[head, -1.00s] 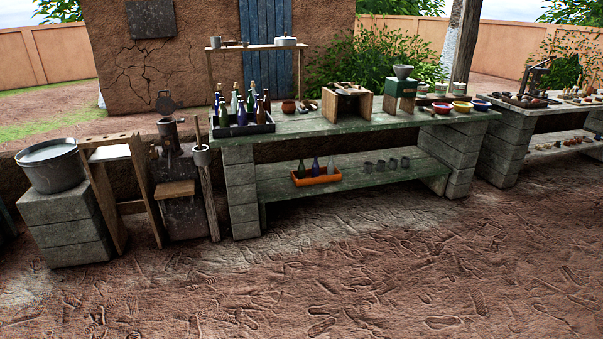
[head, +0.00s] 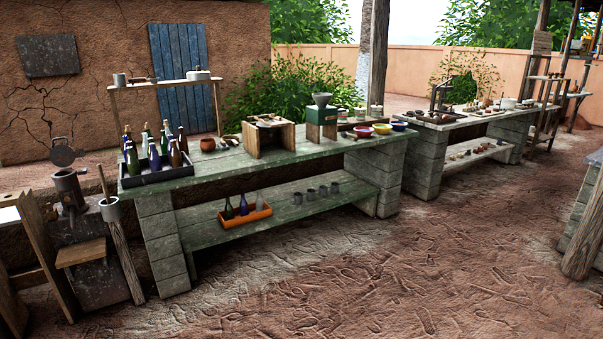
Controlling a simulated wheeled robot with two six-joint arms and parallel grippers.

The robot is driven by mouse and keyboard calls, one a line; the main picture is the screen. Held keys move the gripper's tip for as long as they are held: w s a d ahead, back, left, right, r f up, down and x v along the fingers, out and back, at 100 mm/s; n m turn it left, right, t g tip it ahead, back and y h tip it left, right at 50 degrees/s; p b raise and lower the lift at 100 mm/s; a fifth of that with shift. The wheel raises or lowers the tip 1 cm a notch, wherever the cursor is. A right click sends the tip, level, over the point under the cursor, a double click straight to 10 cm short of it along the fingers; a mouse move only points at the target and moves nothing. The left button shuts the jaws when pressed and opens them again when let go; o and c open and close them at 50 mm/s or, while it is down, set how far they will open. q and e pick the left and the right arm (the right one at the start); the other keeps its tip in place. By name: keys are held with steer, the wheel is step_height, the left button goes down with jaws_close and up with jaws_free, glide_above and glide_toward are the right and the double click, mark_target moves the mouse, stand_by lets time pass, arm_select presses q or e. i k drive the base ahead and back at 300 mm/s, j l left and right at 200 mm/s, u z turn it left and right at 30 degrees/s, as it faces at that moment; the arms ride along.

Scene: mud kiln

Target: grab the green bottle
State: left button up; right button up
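A dark green bottle (head: 228,210) stands upright at the left end of an orange tray (head: 249,221) on the bench's lower shelf. A blue bottle (head: 244,205) and a clear bottle (head: 259,202) stand beside it. Another green bottle (head: 133,160) stands at the front left of a dark tray (head: 158,177) on the bench top. Several other bottles, blue, whitish and brown, are crowded in that tray and partly hide one another. Neither of my grippers is in view.
The long stone bench (head: 300,149) also bears an orange pot (head: 207,145), bowls and a green grinder (head: 321,120). Several dark cups stand on its lower shelf (head: 290,207). A mortar post stands left of it. The dirt floor (head: 360,270) in front is clear.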

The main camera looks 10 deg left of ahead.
mark_target(229, 209)
steer(key=i+j+u, duration=0.1)
steer(key=i+u, duration=0.35)
steer(key=i, duration=1.65)
